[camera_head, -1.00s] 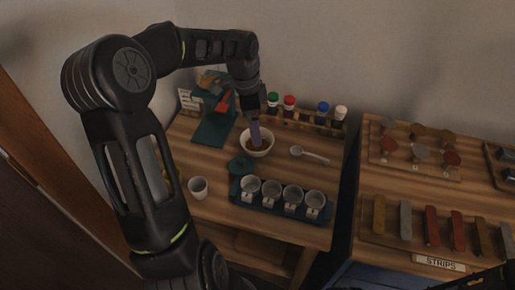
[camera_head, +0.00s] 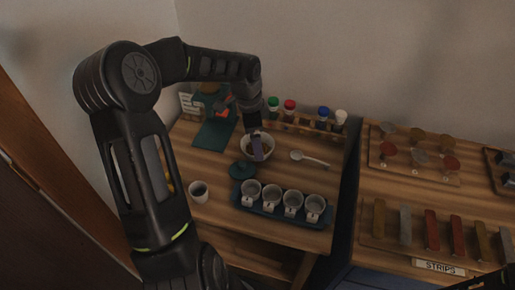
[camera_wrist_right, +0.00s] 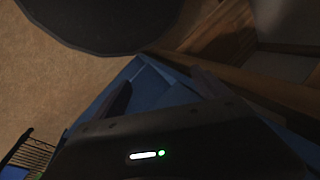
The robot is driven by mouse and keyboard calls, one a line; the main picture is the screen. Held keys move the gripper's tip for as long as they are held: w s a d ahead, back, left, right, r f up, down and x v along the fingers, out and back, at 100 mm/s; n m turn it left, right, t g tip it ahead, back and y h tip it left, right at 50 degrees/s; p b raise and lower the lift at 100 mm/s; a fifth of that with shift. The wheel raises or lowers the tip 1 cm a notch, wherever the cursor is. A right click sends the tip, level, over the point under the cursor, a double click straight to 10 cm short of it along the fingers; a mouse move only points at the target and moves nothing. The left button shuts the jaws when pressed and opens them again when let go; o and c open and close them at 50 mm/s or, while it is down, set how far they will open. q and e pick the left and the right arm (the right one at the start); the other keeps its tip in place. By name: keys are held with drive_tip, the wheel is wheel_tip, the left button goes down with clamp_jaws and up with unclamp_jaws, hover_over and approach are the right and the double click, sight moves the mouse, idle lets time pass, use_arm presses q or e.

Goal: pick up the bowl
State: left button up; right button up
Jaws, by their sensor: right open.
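The white bowl (camera_head: 248,150) stands near the back of the left wooden table in the head view. My left gripper (camera_head: 258,153) reaches down over the bowl from behind, its fingers in front of the bowl's right part and hiding some of it. I cannot tell whether those fingers touch the bowl or whether they are open or shut. Some brownish content shows faintly inside the bowl. My right gripper (camera_wrist_right: 165,92) is open and empty in the right wrist view, pointing at a blue surface, away from the bowl.
A teal lid-like disc (camera_head: 242,171), a white cup (camera_head: 199,192) and a blue tray (camera_head: 268,213) with several cups lie in front of the bowl. A spoon (camera_head: 310,158) lies to its right. A rack (camera_head: 300,128) of colour-capped bottles stands behind.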

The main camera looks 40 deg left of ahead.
use_arm(q)
wheel_tip(320, 180, down, 3)
drive_tip(key=shift+w+d+f, duration=0.1)
drive_tip(key=shift+d+f, duration=0.05)
drive_tip(key=shift+f, duration=0.05)
drive_tip(key=shift+c, duration=0.4)
drive_tip(key=c, duration=1.3)
